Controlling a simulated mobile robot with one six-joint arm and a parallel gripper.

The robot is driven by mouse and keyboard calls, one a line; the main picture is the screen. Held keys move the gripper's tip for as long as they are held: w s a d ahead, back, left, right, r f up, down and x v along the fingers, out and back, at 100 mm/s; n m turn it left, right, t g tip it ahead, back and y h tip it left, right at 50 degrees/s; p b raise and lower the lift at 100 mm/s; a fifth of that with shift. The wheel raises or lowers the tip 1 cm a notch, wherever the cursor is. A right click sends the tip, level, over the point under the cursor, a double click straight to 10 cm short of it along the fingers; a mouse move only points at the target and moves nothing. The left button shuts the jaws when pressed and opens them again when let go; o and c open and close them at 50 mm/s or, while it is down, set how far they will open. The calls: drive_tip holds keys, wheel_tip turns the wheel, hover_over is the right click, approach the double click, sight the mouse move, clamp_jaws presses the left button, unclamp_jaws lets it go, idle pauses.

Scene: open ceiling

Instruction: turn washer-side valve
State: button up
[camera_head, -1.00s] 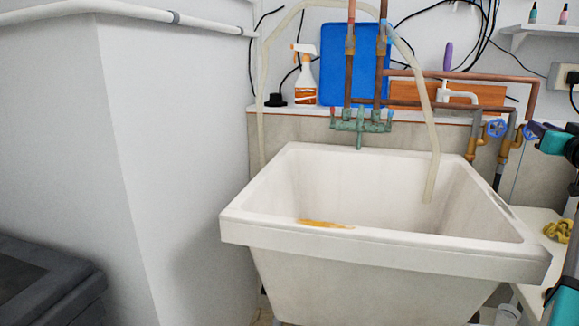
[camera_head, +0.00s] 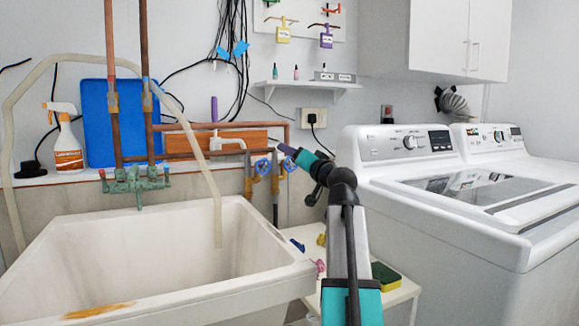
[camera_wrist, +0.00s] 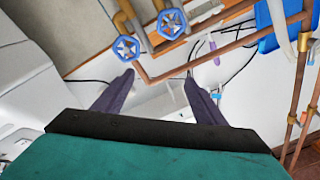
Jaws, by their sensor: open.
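Two blue valve wheels sit on brass-coloured fittings at the wall behind the sink. The washer-side valve (camera_head: 290,164) is the right one in the head view, and the left one in the wrist view (camera_wrist: 126,48). The other valve (camera_head: 262,165) is beside it, on the sink side, and also shows in the wrist view (camera_wrist: 171,23). My gripper (camera_head: 283,150) is close to the washer-side wheel in the head view. In the wrist view its two dark purple fingers (camera_wrist: 160,82) are apart with nothing between them; both wheels lie beyond the fingertips, and no contact shows.
Copper pipes (camera_head: 235,126) run along the wall near the valves. The white sink (camera_head: 150,285) with a hose is at left, and the washer (camera_head: 450,220) at right. A small white table (camera_head: 400,293) holds a sponge (camera_head: 385,276). A shelf (camera_head: 305,84) is above.

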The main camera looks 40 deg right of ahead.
drive_tip(key=s+d+f+m+p, duration=0.1)
drive_tip(key=f+m+p, duration=0.2)
drive_tip(key=m+p, duration=1.2)
drive_tip(key=s+d+f+m+g+p, duration=0.1)
drive_tip(key=d+f+m+p, duration=0.1)
drive_tip(key=m+p, duration=1.4)
drive_tip(key=p, duration=0.5)
drive_tip(key=shift+s+d+f+p, duration=0.25)
drive_tip(key=shift+s+f+p, duration=0.05)
drive_tip(key=shift+f+p, duration=0.1)
drive_tip(key=shift+s+d+r+m+p, duration=0.15)
drive_tip(key=shift+m+p, duration=0.15)
drive_tip(key=shift+p, duration=0.7)
